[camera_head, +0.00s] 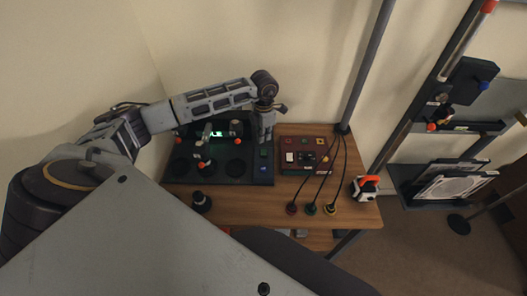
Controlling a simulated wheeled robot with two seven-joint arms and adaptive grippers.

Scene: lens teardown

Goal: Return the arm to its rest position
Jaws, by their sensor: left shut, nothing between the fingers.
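My left arm comes in from the left and stretches over the wooden table (240,210). Its wrist bends down near the back of the table. My left gripper (264,140) points down beside the right part of a black panel (205,178). The gripper is shut with nothing seen in it. Whether its tips touch the panel I cannot tell. The panel has round dark recesses, a green lit display and upright grey and black parts, partly hidden by my arm. My right gripper is not in view.
A dark red box (305,157) with coloured buttons stands right of the panel. Cables run down to several plugs at the table's front. A white and orange device (366,187) sits at the right edge. A grey pole and a shelf rack (450,127) stand to the right.

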